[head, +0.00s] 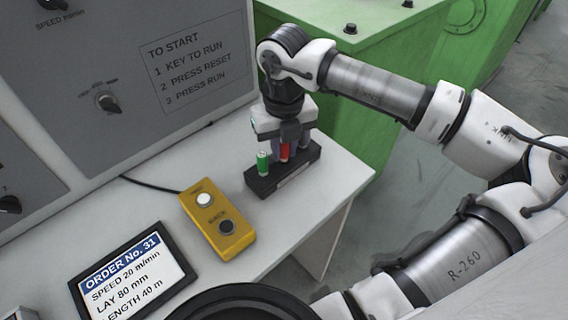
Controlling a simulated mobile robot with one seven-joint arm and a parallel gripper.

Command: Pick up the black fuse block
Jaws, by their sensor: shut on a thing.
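The black fuse block (265,186) is a long, low block near the right end of the grey-white bench top. A green fuse (263,163) stands upright at its left end, and a red fuse (284,153) shows near its middle. My gripper (291,152) points down over the middle and right part of the block, and is shut on it. The fingers and the red fuse overlap in this view, so the exact contact is hidden. I cannot tell whether the block is lifted off the bench.
A yellow two-button box (217,226) with a cable lies left of the block. A dark-framed order display (132,276) lies further front left. The grey control panel (130,80) stands behind. A green machine housing (365,70) is beyond the bench's right edge.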

